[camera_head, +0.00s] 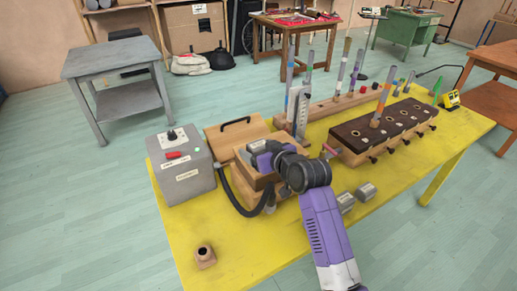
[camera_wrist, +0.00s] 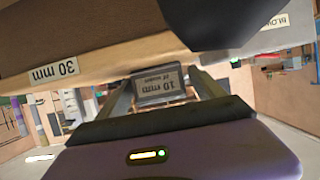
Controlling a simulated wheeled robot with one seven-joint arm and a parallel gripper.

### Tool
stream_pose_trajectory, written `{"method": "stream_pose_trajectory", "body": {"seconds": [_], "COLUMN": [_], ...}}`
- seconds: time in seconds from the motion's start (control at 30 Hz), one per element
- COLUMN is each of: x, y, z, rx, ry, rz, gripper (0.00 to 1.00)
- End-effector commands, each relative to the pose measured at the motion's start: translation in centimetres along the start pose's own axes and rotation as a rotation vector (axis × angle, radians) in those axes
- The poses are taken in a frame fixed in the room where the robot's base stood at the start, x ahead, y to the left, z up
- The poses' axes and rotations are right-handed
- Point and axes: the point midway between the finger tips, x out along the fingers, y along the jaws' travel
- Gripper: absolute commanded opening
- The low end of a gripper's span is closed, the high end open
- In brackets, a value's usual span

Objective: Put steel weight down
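My gripper (camera_wrist: 160,92) has its two fingers on either side of a grey steel weight (camera_wrist: 158,86), with no clear gap. The weight's white label reads "10 mm" and is upside down in the wrist view. In the head view my gripper is over the wooden box (camera_head: 243,166) on the yellow table, and my wrist partly hides it. I cannot tell whether the weight touches the wood. Two more steel weights, a nearer one (camera_head: 346,202) and a farther one (camera_head: 366,191), lie on the table right of my arm.
Coloured pipes (camera_head: 341,68) rise from a rack behind, near a dark perforated chest (camera_head: 350,134).

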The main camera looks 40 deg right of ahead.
Motion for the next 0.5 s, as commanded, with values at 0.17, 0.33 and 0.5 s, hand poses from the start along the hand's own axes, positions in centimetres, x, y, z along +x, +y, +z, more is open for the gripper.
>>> {"method": "stream_pose_trajectory", "body": {"seconds": [0.17,0.33,0.5], "x": [0.0,-0.2,-2.1], "y": [0.0,0.0,0.1], "z": [0.0,-0.4,-0.2], "rx": [0.000,0.000,-0.001], "ry": [0.000,0.001,0.001], "rz": [0.000,0.000,0.001], "gripper": [0.78,0.78,0.78]}}
